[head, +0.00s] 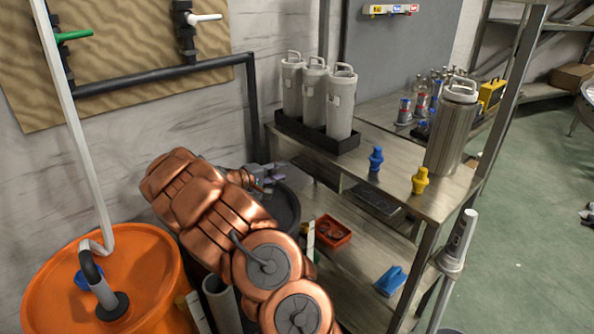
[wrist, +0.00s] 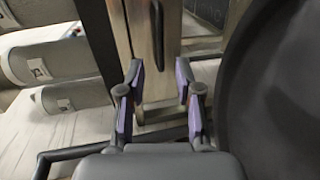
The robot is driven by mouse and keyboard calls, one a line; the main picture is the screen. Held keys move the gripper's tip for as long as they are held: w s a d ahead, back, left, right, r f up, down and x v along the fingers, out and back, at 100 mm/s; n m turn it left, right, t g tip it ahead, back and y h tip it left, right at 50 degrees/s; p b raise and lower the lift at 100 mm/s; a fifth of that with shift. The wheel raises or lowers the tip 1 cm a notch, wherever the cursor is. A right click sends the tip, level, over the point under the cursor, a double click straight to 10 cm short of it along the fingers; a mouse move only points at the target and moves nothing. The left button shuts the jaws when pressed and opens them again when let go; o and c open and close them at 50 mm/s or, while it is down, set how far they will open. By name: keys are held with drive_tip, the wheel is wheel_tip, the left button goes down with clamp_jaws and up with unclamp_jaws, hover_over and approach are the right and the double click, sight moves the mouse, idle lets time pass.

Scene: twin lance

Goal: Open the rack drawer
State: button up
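The rack (head: 420,195) stands at the centre right of the head view, with an upper shelf and a lower shelf. In the wrist view a narrow tan panel (wrist: 141,45) runs down the middle, with a dark upright bar (wrist: 158,35) on it. It looks like the drawer front and its handle, but I cannot tell for sure. My gripper (head: 265,178) is by the rack's left end, below the upper shelf. In the wrist view my gripper (wrist: 160,95) has its fingers apart, one on each side of the panel's near end. I see no clear grip on anything.
Grey canisters (head: 317,95) stand in a black tray on the upper shelf, with a blue fitting (head: 375,159) and a yellow fitting (head: 420,180). A dark round drum (wrist: 270,90) is close on my gripper's right. An orange drum (head: 140,270) stands left of my arm.

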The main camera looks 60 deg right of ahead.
sight(299, 167)
drive_tip(key=shift+p+x, duration=0.45)
drive_tip(key=shift+x, duration=3.4)
drive_tip(key=shift+c, duration=0.5)
clamp_jaws()
